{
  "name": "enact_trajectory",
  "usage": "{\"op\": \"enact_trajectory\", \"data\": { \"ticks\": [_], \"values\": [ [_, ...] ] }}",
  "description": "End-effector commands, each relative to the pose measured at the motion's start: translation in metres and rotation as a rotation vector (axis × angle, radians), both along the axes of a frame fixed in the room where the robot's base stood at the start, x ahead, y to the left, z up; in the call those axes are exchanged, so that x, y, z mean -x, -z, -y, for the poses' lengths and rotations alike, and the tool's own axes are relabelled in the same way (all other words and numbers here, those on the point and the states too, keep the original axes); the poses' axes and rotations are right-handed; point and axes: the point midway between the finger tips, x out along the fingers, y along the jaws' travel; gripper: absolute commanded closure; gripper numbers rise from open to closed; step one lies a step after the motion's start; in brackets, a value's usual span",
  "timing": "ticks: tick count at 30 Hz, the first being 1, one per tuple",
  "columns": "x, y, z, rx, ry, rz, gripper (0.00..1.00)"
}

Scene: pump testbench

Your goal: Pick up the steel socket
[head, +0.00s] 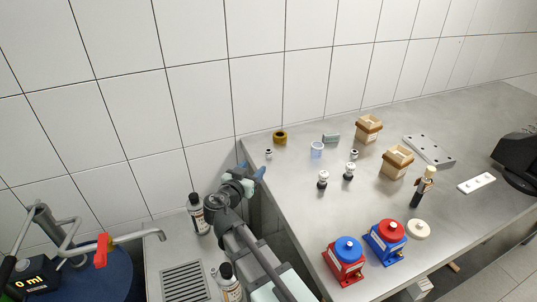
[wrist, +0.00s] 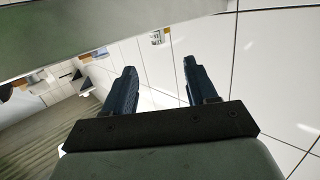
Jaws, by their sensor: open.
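Two tiny grey-white pieces stand on the steel bench: one at its left end (head: 268,154) and another near the middle (head: 354,154). Either may be the steel socket; they are too small to tell. My gripper (head: 254,171) is at the bench's left edge, left of and below the left piece in the head view, apart from it. In the wrist view, my gripper (wrist: 160,82) has its two dark blue fingers spread with nothing between them. No socket can be made out in that view.
The bench (head: 300,215) holds a brass-coloured ring (head: 280,137), a clear cup (head: 317,150), two white-topped fittings (head: 323,180), cardboard boxes (head: 369,128), and red and blue pumps (head: 344,262). Bottles (head: 196,214) stand beside my arm. The bench's left front is mostly clear.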

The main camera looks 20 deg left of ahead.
Motion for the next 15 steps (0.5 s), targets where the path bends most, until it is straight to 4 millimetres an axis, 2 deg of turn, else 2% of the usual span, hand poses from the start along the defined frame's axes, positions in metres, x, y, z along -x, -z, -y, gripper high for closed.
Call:
{"op": "enact_trajectory", "data": {
  "ticks": [9, 15],
  "values": [
    [-0.053, 0.008, -0.001, 0.000, 0.003, 0.000, 0.43],
    [-0.075, 0.011, 0.000, 0.000, 0.001, 0.000, 0.43]
  ]
}}
